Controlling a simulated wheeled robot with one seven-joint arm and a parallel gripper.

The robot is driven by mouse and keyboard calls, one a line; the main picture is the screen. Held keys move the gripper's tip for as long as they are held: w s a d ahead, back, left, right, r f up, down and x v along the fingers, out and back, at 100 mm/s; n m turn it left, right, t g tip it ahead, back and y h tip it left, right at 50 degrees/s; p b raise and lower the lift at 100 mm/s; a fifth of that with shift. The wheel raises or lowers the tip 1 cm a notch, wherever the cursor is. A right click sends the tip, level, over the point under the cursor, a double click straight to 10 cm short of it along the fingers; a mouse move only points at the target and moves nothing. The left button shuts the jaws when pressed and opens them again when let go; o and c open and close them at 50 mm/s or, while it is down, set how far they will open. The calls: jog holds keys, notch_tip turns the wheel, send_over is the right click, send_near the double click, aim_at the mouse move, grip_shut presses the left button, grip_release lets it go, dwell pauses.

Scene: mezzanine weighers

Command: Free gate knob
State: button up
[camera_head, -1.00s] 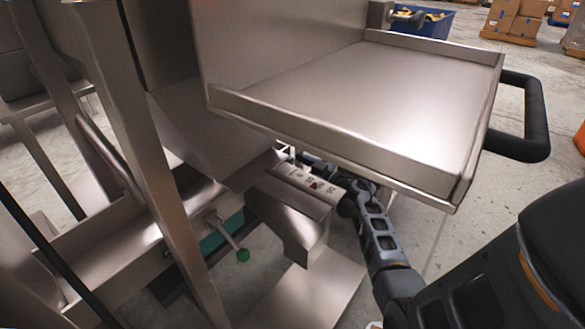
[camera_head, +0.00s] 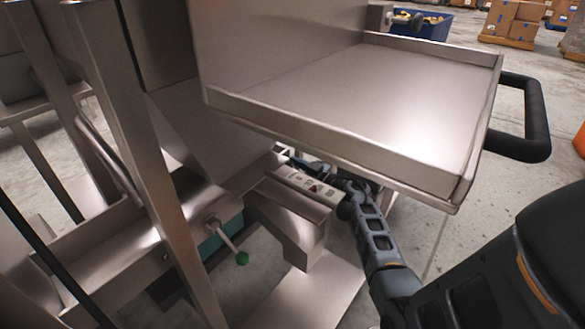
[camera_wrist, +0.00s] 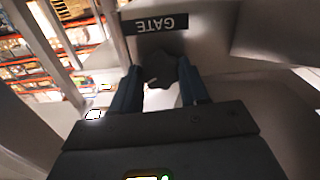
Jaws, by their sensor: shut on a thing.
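In the wrist view, a dark, lobed gate knob (camera_wrist: 176,72) sits on a pale metal face just by a black label reading "GATE" (camera_wrist: 155,23), which appears upside down. My gripper (camera_wrist: 162,85) has a finger on each side of the knob and is shut on it. In the head view, my arm reaches under the metal tray, and the knob and my fingertips are hidden there.
A wide metal tray (camera_head: 350,105) with a black handle (camera_head: 535,120) overhangs my arm. Metal posts (camera_head: 150,170) and a lever with a green ball (camera_head: 242,258) stand to the left. Pallets of boxes (camera_head: 512,22) are far back.

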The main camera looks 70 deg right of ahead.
jog(key=shift+c, duration=0.2)
jog(key=n, duration=0.8)
jog(key=n+b, duration=0.1)
jog(key=n, duration=1.4)
jog(key=shift+a+f+n+b, duration=0.2)
jog(key=shift+f+n+b, duration=0.15)
jog(key=shift+n, duration=0.05)
dwell(0.4)
jog(key=o, duration=1.1)
jog(key=shift+r, duration=0.1)
jog(key=shift+c, duration=0.2)
